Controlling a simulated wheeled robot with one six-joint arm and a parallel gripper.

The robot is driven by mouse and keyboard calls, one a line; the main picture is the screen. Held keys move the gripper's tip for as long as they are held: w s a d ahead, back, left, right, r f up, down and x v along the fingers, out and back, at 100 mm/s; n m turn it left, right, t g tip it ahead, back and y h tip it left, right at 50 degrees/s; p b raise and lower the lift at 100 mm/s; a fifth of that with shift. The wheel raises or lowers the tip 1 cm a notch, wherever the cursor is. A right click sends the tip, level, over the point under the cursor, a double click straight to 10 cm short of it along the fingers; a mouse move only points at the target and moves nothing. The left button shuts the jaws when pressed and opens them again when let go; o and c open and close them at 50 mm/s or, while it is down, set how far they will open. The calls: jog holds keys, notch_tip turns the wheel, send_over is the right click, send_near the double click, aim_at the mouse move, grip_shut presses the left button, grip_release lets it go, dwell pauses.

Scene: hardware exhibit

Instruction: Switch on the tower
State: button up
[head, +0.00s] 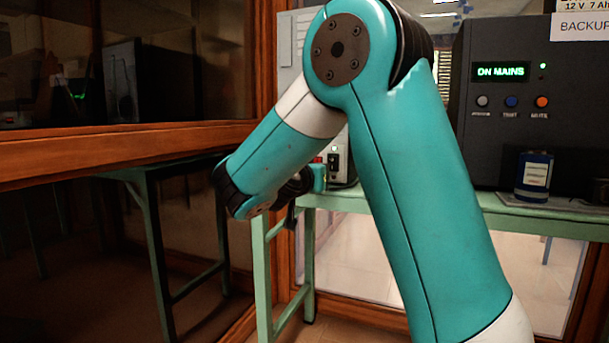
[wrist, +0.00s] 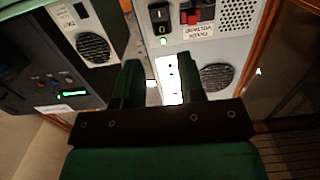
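A light grey case that looks like the tower stands behind my arm in the head view, mostly hidden; part of its panel (head: 338,150) shows beside my gripper (head: 316,178). In the wrist view, the tower's panel (wrist: 217,50) fills the top right. It carries a black rocker switch (wrist: 160,16), a red switch (wrist: 194,14) with a label below it, and a lit green light (wrist: 163,41). I cannot tell which way the rocker is tipped. Nothing is held.
A black backup unit (head: 500,120) reading "ON MAINS" stands on the green bench (head: 500,205) at the right, with a dark blue battery-like block (head: 534,176) before it. A wood-framed glass wall (head: 130,145) closes the left.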

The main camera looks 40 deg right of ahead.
jog(key=v, duration=0.6)
jog(key=shift+a, duration=0.2)
jog(key=s+a+f+n+g+y, duration=0.1)
jog(key=s+a+f+n+y, duration=0.2)
jog(key=a+f+n+y, duration=0.7)
jog(key=s+a+f+n+g+y, duration=0.25)
jog(key=s+a+n+y, duration=0.25)
jog(key=s+a, duration=0.45)
jog(key=s+a+f+n+g+y, duration=0.1)
jog(key=s+a+n+g+y, duration=0.2)
jog(key=s+a+n+y, duration=0.5)
notch_tip(320, 180, up, 37)
jog(key=a+m+h+p, duration=0.2)
jog(key=h+p, duration=0.1)
jog(key=p, duration=3.4)
jog(key=shift+s+a+f+m, duration=0.2)
jog(key=shift+m, duration=0.1)
